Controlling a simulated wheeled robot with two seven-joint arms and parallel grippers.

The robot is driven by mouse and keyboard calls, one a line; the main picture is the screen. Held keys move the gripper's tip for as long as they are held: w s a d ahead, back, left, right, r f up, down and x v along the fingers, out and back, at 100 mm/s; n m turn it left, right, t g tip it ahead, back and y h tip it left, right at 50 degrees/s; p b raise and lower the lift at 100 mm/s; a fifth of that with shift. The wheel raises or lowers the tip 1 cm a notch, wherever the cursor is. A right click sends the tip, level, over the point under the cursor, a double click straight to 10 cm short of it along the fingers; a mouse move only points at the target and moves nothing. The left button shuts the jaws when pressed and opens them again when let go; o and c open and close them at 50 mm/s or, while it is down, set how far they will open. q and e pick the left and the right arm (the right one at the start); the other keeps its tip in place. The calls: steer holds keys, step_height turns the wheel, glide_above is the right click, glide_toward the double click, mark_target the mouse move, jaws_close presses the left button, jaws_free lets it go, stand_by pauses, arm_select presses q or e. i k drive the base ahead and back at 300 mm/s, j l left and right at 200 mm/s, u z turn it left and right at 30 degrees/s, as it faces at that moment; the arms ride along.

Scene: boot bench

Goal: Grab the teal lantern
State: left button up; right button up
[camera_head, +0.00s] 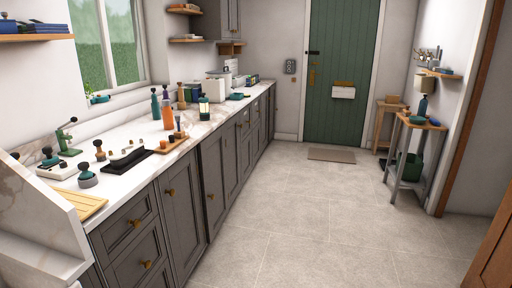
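What looks like the teal lantern (204,107) stands upright on the white marble counter along the left wall. It has a dark teal top and base with a pale, bright middle. It is small in the picture, so fine detail is hard to make out. It stands right of an orange bottle and in front of some white boxes, close to the counter's front edge. Neither of my grippers shows in the head view.
Orange bottle (167,112), black tray (128,161), wooden board (172,143) and several small tools crowd the counter left of the lantern. Dark cabinets (180,200) run below. The tiled floor (300,225) is clear. A small side table (420,123) stands at the right, near a green door (335,75).

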mark_target(204, 102)
steer(key=i, duration=2.35)
